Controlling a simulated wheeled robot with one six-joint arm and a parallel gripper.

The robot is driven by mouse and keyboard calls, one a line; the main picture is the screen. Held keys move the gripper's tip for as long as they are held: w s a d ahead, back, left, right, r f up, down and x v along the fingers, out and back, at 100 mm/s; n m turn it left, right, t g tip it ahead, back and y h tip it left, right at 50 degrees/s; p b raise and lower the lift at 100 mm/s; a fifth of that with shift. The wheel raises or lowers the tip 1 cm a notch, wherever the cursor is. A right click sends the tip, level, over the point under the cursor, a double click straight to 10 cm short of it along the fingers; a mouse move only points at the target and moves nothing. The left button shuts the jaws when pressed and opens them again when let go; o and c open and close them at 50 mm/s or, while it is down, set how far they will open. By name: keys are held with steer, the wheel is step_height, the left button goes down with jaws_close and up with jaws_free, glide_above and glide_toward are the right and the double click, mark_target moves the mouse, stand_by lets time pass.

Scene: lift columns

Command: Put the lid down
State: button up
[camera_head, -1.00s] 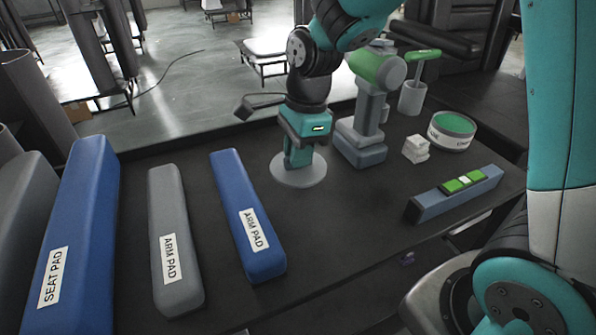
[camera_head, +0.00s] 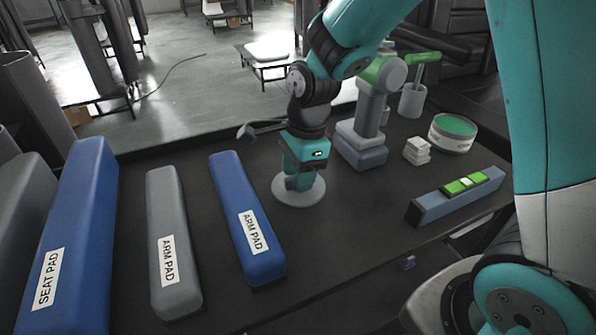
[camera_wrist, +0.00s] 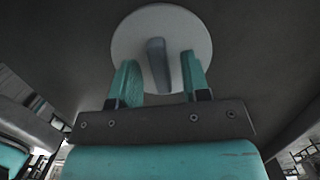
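The lid is a pale round disc (camera_head: 313,194) with a grey bar handle (camera_wrist: 157,66) on top. In the head view it is low at the dark table's surface, right of the blue arm pad, and looks flat. My gripper (camera_head: 299,183) is right above it, pointing down. In the wrist view my gripper (camera_wrist: 160,78) has one teal finger on each side of the handle, with a visible gap on both sides, so it looks open around the handle. The lid's underside and its contact with the table are hidden.
A blue arm pad (camera_head: 243,210), a grey arm pad (camera_head: 166,210) and a blue seat pad (camera_head: 75,215) lie left. A green-and-grey column device (camera_head: 362,140), white blocks (camera_head: 417,151), a green-topped tub (camera_head: 453,132), a cup (camera_head: 411,101) and a blue-grey bar (camera_head: 440,206) stand right. The front middle is clear.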

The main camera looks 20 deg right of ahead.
step_height(320, 180, up, 12)
steer(key=d+p, duration=0.2)
steer(key=s+a+r+n+y, duration=0.1)
steer(key=s+a+n, duration=0.2)
steer(key=s+n, duration=0.6)
steer(key=s+a+r+n+y, duration=0.1)
steer(key=s+a+n, duration=0.2)
steer(key=s+n, duration=0.6)
steer(key=n, duration=0.7)
steer(key=shift+s+a+r, duration=0.25)
steer(key=shift+a, duration=0.15)
steer(key=shift+r, duration=0.1)
step_height(320, 180, up, 9)
steer(key=p, duration=0.9)
